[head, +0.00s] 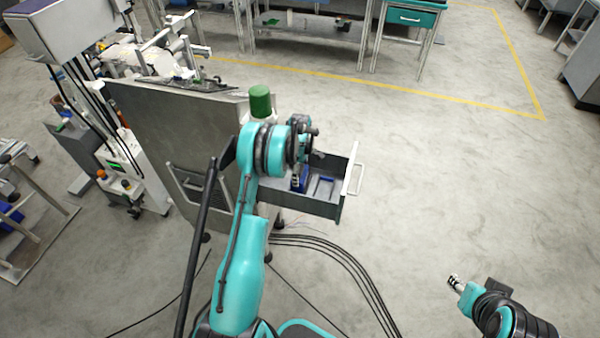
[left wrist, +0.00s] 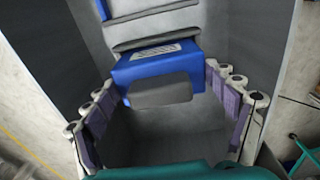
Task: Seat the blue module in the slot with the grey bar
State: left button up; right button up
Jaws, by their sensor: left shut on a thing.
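The blue module (left wrist: 128,73) has a grey block (left wrist: 160,91) on its near face and a pale label on top. It also shows as a small blue shape in the head view (head: 300,181). My left gripper (left wrist: 160,108) is shut on it, with one purple-padded finger at each side. The gripper is inside an open grey drawer (head: 325,207). I cannot tell how deep the module sits. My right gripper (head: 457,283) is small and away from the drawer.
The drawer has a white handle (head: 352,178) at its right end and close grey walls. A green cylinder (head: 260,101) stands on the cabinet behind my left arm. Black cables (head: 335,262) cross the floor. Open floor lies to the right.

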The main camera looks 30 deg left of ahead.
pick_arm(q)
jog(key=shift+f+b, duration=0.4)
jog(key=shift+f, duration=0.15)
jog(key=o, duration=1.2)
jog(key=shift+c, duration=0.2)
jog(key=shift+r+p, duration=2.7)
jog(key=shift+r, duration=2.8)
